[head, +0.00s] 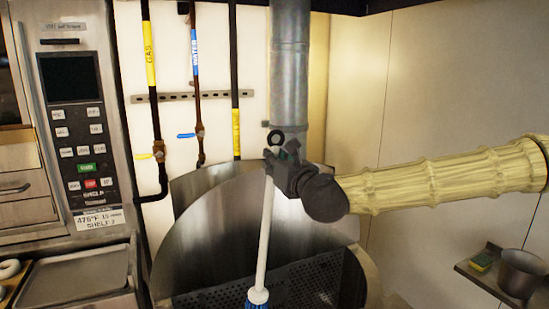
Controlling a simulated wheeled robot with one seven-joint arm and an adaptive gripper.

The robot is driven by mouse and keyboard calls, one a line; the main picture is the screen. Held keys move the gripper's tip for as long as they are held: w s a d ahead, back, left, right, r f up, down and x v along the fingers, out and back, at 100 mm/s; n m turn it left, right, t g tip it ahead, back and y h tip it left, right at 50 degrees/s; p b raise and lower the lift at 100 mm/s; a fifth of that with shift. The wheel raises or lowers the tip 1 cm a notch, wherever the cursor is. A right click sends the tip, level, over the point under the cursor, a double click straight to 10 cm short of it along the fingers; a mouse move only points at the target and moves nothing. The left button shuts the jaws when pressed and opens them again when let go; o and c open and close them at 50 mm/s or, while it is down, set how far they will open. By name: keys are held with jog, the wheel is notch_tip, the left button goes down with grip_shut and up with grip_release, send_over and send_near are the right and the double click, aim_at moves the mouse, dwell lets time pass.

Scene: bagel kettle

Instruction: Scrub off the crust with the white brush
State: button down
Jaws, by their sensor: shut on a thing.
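My gripper (284,157) is shut on the upper end of the long white handle of the white brush (264,235). The brush hangs down nearly upright, leaning slightly. Its blue bristle head (257,297) is at the bottom edge of the picture and partly cut off. The brush is in front of the large round steel kettle (205,232), over a dark perforated plate (300,284) in it. I cannot make out any crust, and I cannot tell whether the bristles touch a surface.
A control panel (75,120) and a metal tray (75,275) are at the left. Gas and water pipes (196,80) run down the back wall.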

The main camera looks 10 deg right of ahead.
jog(key=w+a+f+b, duration=0.1)
jog(key=w+f+b, duration=0.2)
jog(key=f+b, duration=0.8)
jog(key=w+f+b, duration=0.3)
jog(key=f+b, duration=0.9)
jog(key=f, duration=2.2)
jog(key=shift+a+f, duration=0.15)
jog(key=shift+a, duration=0.2)
jog(key=shift+f+b, duration=0.4)
jog(key=shift+b, duration=0.1)
jog(key=shift+d, duration=0.1)
jog(key=d, duration=0.2)
jog(key=w+d+b, duration=0.1)
jog(key=d, duration=0.1)
jog(key=shift+w+r, duration=0.1)
jog(key=shift+w+d+b, duration=0.2)
jog(key=shift+d+b, duration=0.2)
jog(key=shift+d, duration=0.35)
jog(key=shift+w+d+b, duration=0.25)
jog(key=shift+d+b, duration=0.15)
jog(key=shift+d, duration=0.3)
jog(key=shift+w+d+b, duration=0.2)
jog(key=shift+d+b, duration=0.2)
jog(key=shift+d, duration=0.35)
